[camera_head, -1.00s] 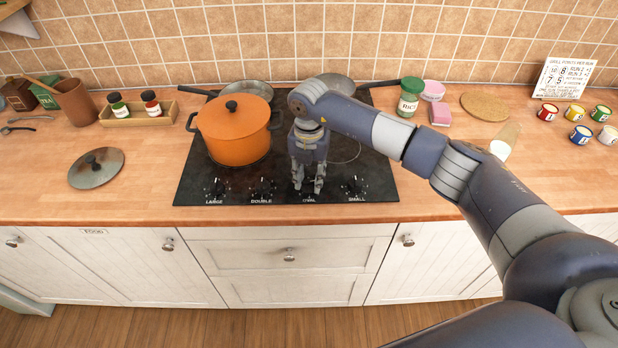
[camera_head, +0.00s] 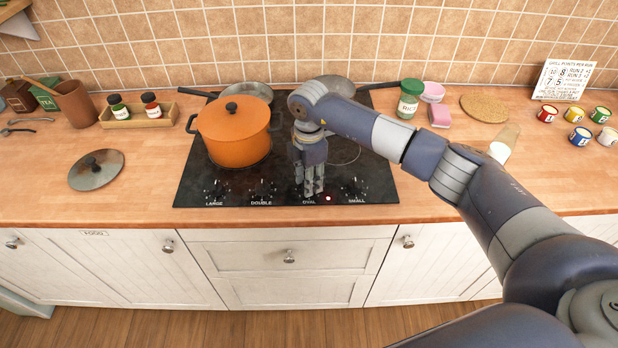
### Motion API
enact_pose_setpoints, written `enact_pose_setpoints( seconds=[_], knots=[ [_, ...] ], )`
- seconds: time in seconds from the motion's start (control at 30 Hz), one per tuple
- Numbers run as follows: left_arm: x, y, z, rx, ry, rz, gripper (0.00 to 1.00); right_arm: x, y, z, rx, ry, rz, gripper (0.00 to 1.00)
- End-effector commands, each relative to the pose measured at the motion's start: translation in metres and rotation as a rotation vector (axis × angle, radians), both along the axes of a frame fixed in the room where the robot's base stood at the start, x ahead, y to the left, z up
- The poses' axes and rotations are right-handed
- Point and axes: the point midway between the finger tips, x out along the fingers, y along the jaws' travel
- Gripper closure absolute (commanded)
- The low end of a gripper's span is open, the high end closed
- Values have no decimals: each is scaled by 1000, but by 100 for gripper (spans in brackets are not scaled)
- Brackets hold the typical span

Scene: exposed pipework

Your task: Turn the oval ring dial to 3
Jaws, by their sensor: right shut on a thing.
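The black cooktop (camera_head: 188,193) has a row of dials along its front edge, labelled LARGE, DOUBLE, OVAL and SMALL. My right gripper (camera_head: 312,193) points straight down at the dial above the OVAL label. It is shut on that oval ring dial, which its fingers hide, so the dial's setting cannot be read. A small red light (camera_head: 327,198) glows just to the right of the fingers. The large dial (camera_head: 215,188), double dial (camera_head: 263,188) and small dial (camera_head: 354,188) stand free. My left gripper is not in view.
An orange pot (camera_head: 233,140) stands on the cooktop, left of my right gripper. Two pans lie at the back. A lid (camera_head: 96,170) lies on the counter at left. A rice jar (camera_head: 409,98) and pink sponge (camera_head: 439,115) are beyond my right arm. The front counter edge is clear.

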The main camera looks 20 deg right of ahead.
Motion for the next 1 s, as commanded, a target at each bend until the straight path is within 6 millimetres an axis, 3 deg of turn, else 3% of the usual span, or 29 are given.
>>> enact_pose_setpoints(
  seconds=[0.3,0.77,0.8,0.87,0.9,1.0],
  knots=[
    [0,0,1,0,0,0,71,1,-1,1,-1,-3,-97,93],
    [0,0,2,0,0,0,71,1,-1,1,0,-4,-111,93],
    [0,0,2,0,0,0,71,1,0,1,0,-4,-111,67],
    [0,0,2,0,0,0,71,1,-1,1,0,-4,-110,54],
    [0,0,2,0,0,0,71,1,-1,1,-1,-3,-110,49],
    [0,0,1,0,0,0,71,1,0,1,-1,-3,-110,49]
  ],
)
